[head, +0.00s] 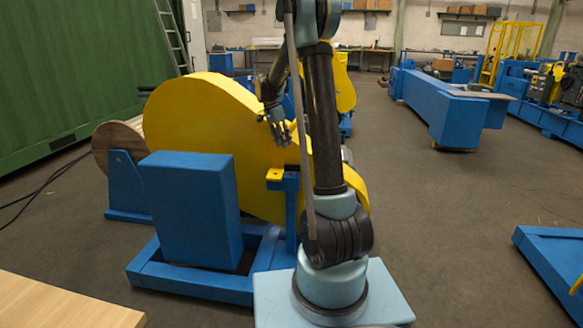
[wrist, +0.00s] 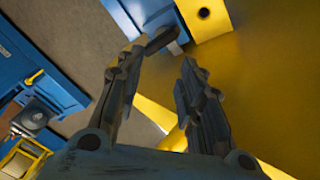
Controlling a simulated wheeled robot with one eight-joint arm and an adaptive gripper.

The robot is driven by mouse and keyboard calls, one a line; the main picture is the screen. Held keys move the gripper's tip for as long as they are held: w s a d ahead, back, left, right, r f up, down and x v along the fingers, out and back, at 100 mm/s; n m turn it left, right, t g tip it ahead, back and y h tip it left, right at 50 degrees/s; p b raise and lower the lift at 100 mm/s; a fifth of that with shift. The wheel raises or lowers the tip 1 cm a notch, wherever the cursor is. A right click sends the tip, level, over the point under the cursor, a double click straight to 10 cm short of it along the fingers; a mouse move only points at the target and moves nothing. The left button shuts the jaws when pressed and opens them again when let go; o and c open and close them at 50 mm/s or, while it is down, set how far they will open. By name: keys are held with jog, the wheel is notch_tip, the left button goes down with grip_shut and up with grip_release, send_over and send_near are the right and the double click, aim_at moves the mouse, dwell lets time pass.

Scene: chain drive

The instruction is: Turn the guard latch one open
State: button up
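The guard (head: 215,130) is a large yellow rounded cover on a blue frame. A small yellow block (head: 275,174) sits atop a blue post at its near edge. In the wrist view a yellow block with a dark round hole (wrist: 204,12) shows at the top, beside a blue part. A short dark bar (wrist: 160,41) lies near the left fingertip; I cannot tell whether it is the latch's handle. My gripper (head: 283,138) hangs above the post, fingers pointing down. In the wrist view my gripper (wrist: 160,62) has its fingers apart, with nothing seen between them.
A blue box (head: 190,208) stands in front of the guard on the blue frame. A wooden drum (head: 115,148) is at the left. A wooden tabletop (head: 60,305) fills the lower left corner. The floor (head: 440,200) to the right is clear up to other blue machines.

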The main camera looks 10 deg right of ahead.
aim_at(292, 165)
jog(key=d+r+n+y, duration=0.2)
jog(key=r+n, duration=0.1)
jog(key=n, duration=1.1)
jog(key=d+r+n+y, duration=0.1)
jog(key=d+r+n, duration=0.1)
jog(key=n, duration=1.2)
jog(key=shift+t, duration=0.4)
jog(key=f, duration=1.1)
jog(key=s+f, duration=0.1)
jog(key=f, duration=0.5)
jog(key=shift+f, duration=0.15)
jog(key=shift+c, duration=0.6)
jog(key=shift+w, duration=0.1)
grip_shut()
